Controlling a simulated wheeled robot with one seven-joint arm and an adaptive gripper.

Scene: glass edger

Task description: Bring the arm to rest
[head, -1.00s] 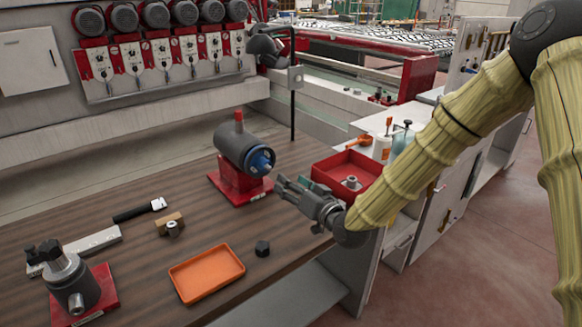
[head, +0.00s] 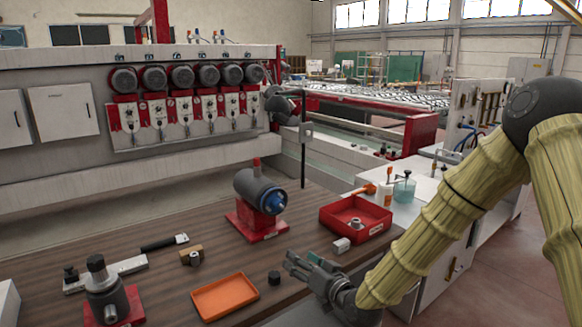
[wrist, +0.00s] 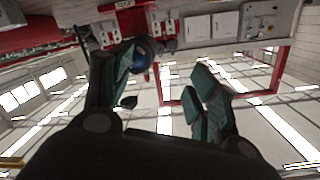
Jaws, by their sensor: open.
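My gripper (head: 303,266) is open and empty in the head view, held over the front edge of the wooden bench, right of the small black knob (head: 274,278). My arm, in a yellowish sleeve, reaches in from the right. In the wrist view the two greenish fingers of my gripper (wrist: 165,85) stand apart with nothing between them. That view looks upward, with the windows and ceiling of the hall tilted behind the fingers.
A red fixture with a grey cylinder (head: 257,190) stands on the bench (head: 215,262). A red bin (head: 338,218) and a small white block (head: 341,245) are near my gripper. An orange tray (head: 222,298) lies to its left. Another red-based fixture (head: 108,290) stands front left.

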